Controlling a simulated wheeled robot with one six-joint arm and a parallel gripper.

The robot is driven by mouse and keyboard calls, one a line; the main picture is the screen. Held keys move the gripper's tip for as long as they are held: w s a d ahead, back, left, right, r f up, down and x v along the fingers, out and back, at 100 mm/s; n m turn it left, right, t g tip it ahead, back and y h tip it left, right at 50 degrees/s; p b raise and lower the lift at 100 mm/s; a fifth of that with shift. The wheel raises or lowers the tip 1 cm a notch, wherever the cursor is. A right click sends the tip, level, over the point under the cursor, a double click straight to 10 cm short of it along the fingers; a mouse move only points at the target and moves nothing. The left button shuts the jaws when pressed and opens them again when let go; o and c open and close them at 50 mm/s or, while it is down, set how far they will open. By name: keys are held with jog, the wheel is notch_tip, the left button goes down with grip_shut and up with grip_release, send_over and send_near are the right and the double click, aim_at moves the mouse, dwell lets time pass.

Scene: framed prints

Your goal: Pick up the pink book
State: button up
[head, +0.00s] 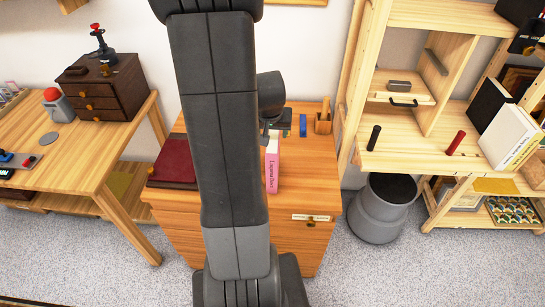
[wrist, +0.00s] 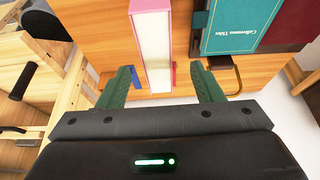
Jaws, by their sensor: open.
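The pink book (head: 272,170) stands upright on the small wooden cabinet (head: 305,185), just right of my arm, its titled spine toward me. In the wrist view the pink book (wrist: 152,45) shows its pink cover edges and a white page side. My gripper (wrist: 161,70) has its two green fingers spread, one on each side of the book's near end. The fingers look apart from the book, with a gap on both sides. In the head view my arm hides part of the cabinet top, and the fingers are hard to make out.
A teal book (wrist: 245,25) lies close to the right finger in the wrist view. A dark red book (head: 173,160) lies left of my arm. A blue item (head: 303,125) and a wooden pen cup (head: 323,122) stand behind the pink book. A grey bin (head: 378,210) is right of the cabinet.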

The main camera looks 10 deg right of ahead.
aim_at(273, 136)
jog(key=shift+w+d+p+x, duration=0.1)
jog(key=shift+d+p+x, duration=0.1)
jog(key=shift+x, duration=1.45)
jog(key=shift+w+d+p+x, duration=0.1)
jog(key=shift+w+p+x, duration=0.1)
jog(key=shift+x, duration=1.4)
jog(key=shift+w+f, duration=0.15)
jog(key=shift+f, duration=0.15)
jog(key=shift+f+b, duration=0.25)
jog(key=shift+b, duration=0.2)
grip_shut()
